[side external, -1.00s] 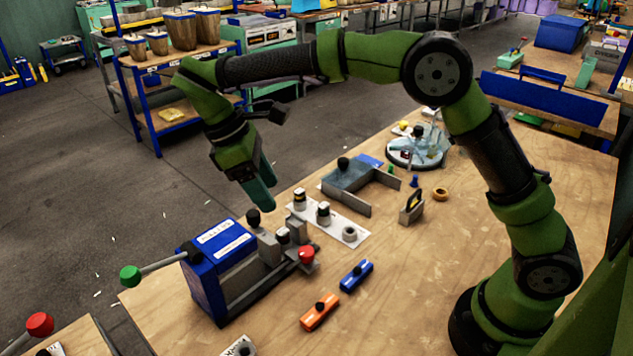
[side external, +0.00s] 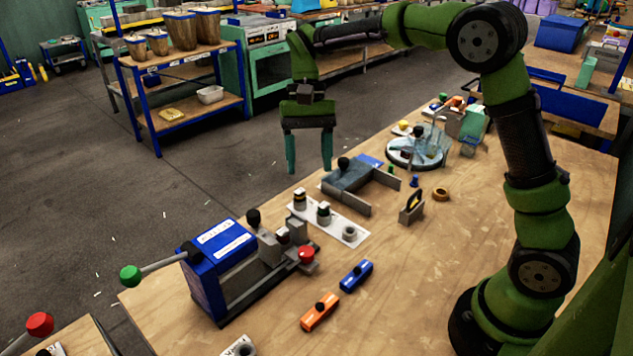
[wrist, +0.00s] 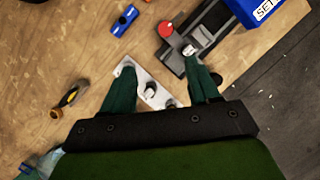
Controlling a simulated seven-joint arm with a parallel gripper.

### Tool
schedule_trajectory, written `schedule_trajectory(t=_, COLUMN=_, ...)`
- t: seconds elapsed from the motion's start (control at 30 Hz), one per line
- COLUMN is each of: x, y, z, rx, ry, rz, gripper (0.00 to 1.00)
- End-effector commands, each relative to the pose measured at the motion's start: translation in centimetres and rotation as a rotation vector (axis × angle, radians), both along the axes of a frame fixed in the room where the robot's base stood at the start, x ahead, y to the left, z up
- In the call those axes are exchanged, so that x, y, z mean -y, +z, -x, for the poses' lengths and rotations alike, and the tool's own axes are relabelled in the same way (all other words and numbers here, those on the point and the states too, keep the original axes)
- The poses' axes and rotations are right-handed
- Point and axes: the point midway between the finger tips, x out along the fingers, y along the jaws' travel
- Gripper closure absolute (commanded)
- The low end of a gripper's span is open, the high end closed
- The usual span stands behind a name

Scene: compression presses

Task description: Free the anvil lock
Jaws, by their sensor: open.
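The blue press (side external: 218,252) stands at the table's front-left edge, with grey anvil parts along its rail. A red knob (side external: 306,254) sits at the rail's right end; it may be the anvil lock, but no label shows this. The red knob also shows at the top of the wrist view (wrist: 165,29), beside the dark rail. A lever with a green ball (side external: 130,276) sticks out to the left of the press. My gripper (side external: 309,170) is open and empty, fingers pointing down, raised beyond the press near the table's far edge.
A white plate with several dies (side external: 334,225) lies right of the press. Blue (side external: 356,275) and orange (side external: 320,311) bars lie in front. A grey angled fixture (side external: 350,184) and a round glass-topped device (side external: 416,152) stand farther back.

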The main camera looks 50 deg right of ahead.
Motion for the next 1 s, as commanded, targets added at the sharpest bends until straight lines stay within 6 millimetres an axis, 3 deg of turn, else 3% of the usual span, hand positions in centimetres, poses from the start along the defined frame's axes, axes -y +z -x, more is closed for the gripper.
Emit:
schedule_trajectory(t=0.13, x=-0.6, y=-0.3, z=-0.2, rx=-0.031, ry=-0.158, rz=0.007, gripper=0.40)
schedule_trajectory(t=0.37, x=-1.1, y=-1.9, z=0.3, rx=-0.042, ry=-0.192, rz=0.018, gripper=0.40)
schedule_trajectory(t=1.0, x=-4.8, y=-13.9, z=3.6, rx=-0.041, ry=-0.189, rz=0.020, gripper=0.40)
